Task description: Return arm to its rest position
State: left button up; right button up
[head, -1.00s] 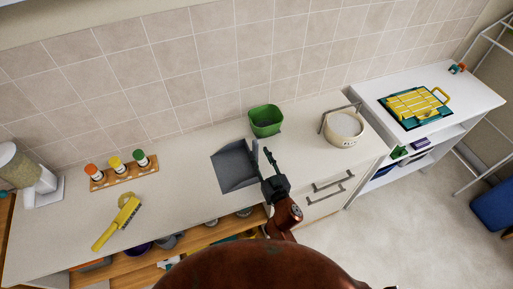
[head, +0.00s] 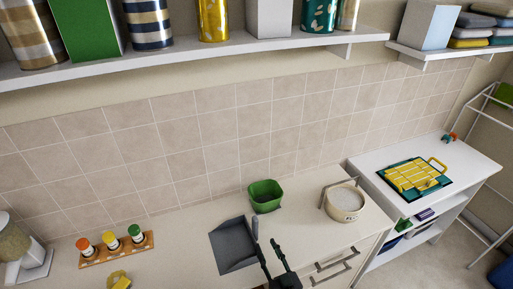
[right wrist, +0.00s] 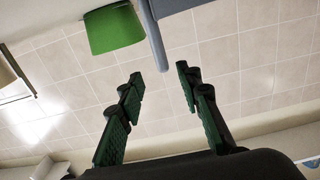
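My right gripper (head: 266,244) comes in at the bottom of the head view, over the counter's front part. In the right wrist view its two green-padded fingers (right wrist: 159,72) stand apart with nothing between them. A grey dustpan (head: 234,246) lies on the counter just left of the gripper. Its grey handle also shows in the right wrist view (right wrist: 157,42), beyond the fingertips. My left arm and gripper are not in view.
A green tub (head: 265,195) stands behind the dustpan. A cream pot (head: 344,204) stands to the right. Spice jars in a wooden rack (head: 117,249) stand at left. A shelf (head: 200,54) with canisters runs above. A yellow rack (head: 415,176) lies on the right-hand white unit.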

jog(key=d+f+m+h, duration=0.1)
jog(key=d, duration=0.2)
jog(key=d+f+m+g+h, duration=0.1)
jog(key=d+f+h, duration=0.1)
jog(key=d, duration=0.2)
jog(key=s+d+f+h, duration=0.1)
jog(key=d, duration=0.3)
jog(key=shift+s+d+f+m+g+h, duration=0.1)
jog(key=shift+d+f+m+g+h, duration=0.1)
jog(key=shift+m+g+h, duration=0.2)
jog(key=s+d+f+m+g+h, duration=0.2)
jog(key=s+d+f+g, duration=0.3)
jog(key=d, duration=0.5)
jog(key=s+d+f+g, duration=0.2)
jog(key=s, duration=0.5)
jog(key=s+d+f+n+g, duration=0.1)
jog(key=s+d+f+g, duration=0.2)
jog(key=s, duration=0.5)
jog(key=s+d+f+g, duration=0.2)
jog(key=s, duration=0.5)
notch_tip(320, 180, down, 29)
jog(key=s+a+n+g, duration=0.1)
jog(key=s, duration=0.1)
jog(key=s+f+g+y, duration=0.1)
jog(key=s+f, duration=1.7)
jog(key=shift+a+n, duration=0.3)
